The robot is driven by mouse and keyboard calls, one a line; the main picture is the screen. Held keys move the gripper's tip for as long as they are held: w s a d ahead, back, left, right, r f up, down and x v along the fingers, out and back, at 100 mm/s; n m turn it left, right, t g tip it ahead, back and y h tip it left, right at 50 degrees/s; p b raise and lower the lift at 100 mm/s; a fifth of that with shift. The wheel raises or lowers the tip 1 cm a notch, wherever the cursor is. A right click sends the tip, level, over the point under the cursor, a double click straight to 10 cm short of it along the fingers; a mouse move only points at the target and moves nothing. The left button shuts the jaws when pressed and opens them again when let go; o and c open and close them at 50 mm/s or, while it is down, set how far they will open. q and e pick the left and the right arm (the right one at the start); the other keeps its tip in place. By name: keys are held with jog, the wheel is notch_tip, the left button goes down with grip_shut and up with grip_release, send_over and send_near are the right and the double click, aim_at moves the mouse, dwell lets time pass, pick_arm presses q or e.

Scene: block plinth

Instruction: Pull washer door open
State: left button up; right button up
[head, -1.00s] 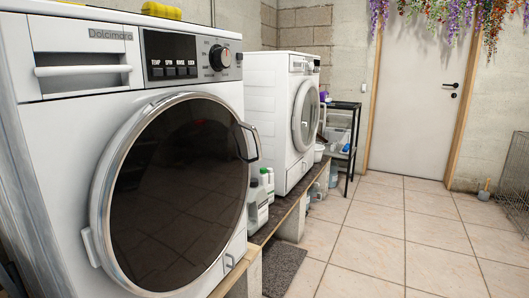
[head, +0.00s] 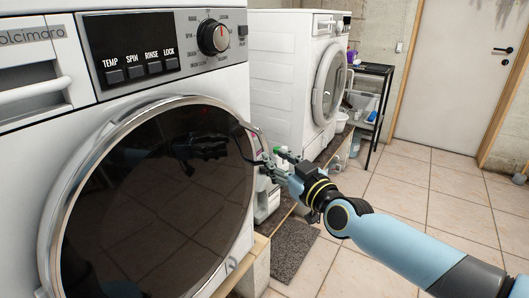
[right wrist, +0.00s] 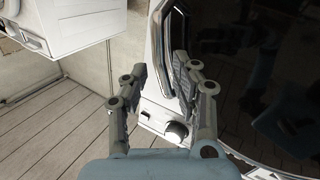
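The front washer's round door (head: 150,200) has dark glass and a silver rim and looks closed. Its handle (head: 249,143) sticks out at the right rim. My right gripper (head: 268,160) is right by the handle, at its lower right. In the right wrist view, the gripper (right wrist: 160,64) is open with its fingers spread. The handle (right wrist: 176,30) runs along the door's edge close to the right-hand finger; I cannot tell if they touch. Nothing is held. My left gripper is not in view.
A second white washer (head: 285,80) stands behind on the same raised wooden plinth. White bottles (head: 264,200) stand between the washers, partly behind my gripper. A black shelf (head: 372,100) is farther back. The tiled floor (head: 410,190) at right is clear, with a dark mat (head: 293,250) beside the plinth.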

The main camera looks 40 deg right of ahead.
aim_at(266, 149)
jog(key=w, duration=0.3)
jog(key=w+b, duration=0.1)
jog(key=w, duration=0.2)
jog(key=shift+d+f+b, duration=0.1)
jog(key=shift+d+b, duration=0.1)
jog(key=shift+b, duration=0.1)
grip_shut()
jog(key=shift+d+f, duration=0.1)
